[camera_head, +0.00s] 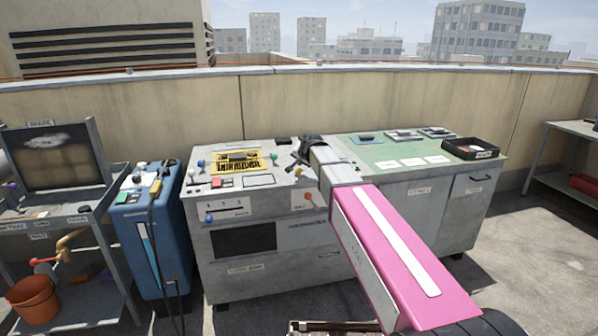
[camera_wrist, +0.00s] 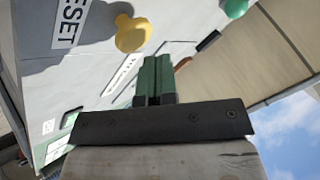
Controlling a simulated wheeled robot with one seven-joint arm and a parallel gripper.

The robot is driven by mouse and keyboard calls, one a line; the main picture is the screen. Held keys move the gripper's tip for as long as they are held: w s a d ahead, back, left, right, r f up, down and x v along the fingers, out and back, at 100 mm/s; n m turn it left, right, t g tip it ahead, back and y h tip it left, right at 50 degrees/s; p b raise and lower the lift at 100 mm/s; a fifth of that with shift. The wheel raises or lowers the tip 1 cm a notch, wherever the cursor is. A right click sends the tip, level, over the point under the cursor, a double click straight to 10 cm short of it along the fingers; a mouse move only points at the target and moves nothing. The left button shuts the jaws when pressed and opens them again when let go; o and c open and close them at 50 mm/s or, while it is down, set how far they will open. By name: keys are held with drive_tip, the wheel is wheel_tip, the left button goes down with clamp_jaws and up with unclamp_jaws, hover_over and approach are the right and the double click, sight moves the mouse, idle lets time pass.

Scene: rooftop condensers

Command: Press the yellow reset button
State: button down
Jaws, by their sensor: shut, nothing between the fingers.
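The yellow button (camera_wrist: 132,33) is a rounded knob on a pale panel in the wrist view, beside a white label reading RESET (camera_wrist: 70,22). In the head view, a small yellow knob (camera_head: 298,171) shows on the grey console top, close to my gripper (camera_head: 299,160). In the wrist view my gripper (camera_wrist: 155,62) has its green fingers together, with nothing between them. The fingertips are just below and right of the yellow button in the picture, apart from it in the image. I cannot tell the exact gap.
A green knob (camera_wrist: 236,8) is at the wrist view's upper right. The grey console (camera_head: 215,275) carries several coloured knobs and a yellow-black marked plate (camera_head: 258,155). A black tray (camera_head: 471,149) sits at its right end. A blue cabinet (camera_head: 140,240) stands left, beside a metal cart (camera_head: 85,310).

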sight(300, 170)
drive_tip(key=shift+r, duration=2.55)
